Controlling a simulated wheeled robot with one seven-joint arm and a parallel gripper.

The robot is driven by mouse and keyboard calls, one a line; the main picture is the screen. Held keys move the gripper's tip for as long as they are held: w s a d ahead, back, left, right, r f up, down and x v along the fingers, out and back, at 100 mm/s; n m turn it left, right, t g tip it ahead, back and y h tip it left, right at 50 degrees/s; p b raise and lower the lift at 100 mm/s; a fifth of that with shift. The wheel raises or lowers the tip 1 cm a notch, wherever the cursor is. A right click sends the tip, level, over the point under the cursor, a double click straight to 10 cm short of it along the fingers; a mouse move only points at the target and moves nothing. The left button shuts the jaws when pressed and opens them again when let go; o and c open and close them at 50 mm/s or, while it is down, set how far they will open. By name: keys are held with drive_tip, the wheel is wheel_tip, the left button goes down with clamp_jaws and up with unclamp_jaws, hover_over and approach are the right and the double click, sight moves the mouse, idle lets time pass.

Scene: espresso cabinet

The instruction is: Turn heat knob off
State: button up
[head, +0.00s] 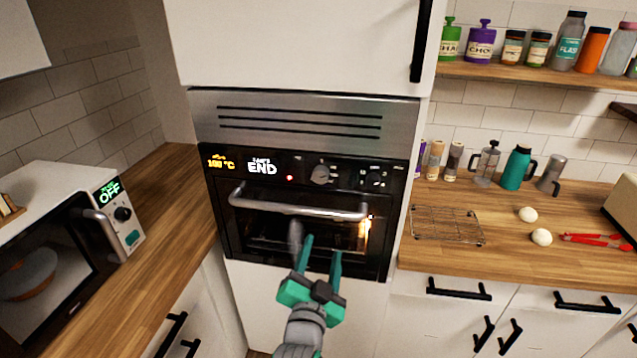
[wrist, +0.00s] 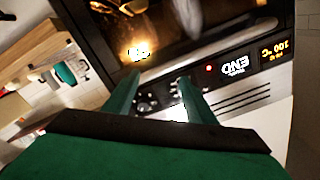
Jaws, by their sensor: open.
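The built-in oven (head: 300,215) has two round knobs on its black panel: a left knob (head: 321,174) and a right knob (head: 375,178). I cannot read which is the heat knob. The panel shows an orange "100 °C" (head: 221,162), a white "END" (head: 262,167) and a lit red dot. My gripper (head: 321,246) is open and empty, in front of the oven door below the handle and knobs. In the wrist view, upside down, the green fingers (wrist: 160,78) partly cover the panel; one knob (wrist: 147,103) shows between them.
The oven's bar handle (head: 298,203) sticks out below the panel, above my gripper in the picture. A microwave (head: 72,245) reading "OFF" stands on the left counter. On the right counter are a wire rack (head: 447,226), two eggs and red tongs.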

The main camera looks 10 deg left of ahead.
sight(319, 178)
drive_tip(key=w+a+r+m, duration=0.3)
drive_tip(key=r, duration=0.8)
drive_tip(key=shift+h, duration=0.4)
drive_tip(key=w, duration=1.1)
drive_tip(key=shift+a+f, duration=0.1)
drive_tip(key=shift+f, duration=0.05)
drive_tip(key=c, duration=1)
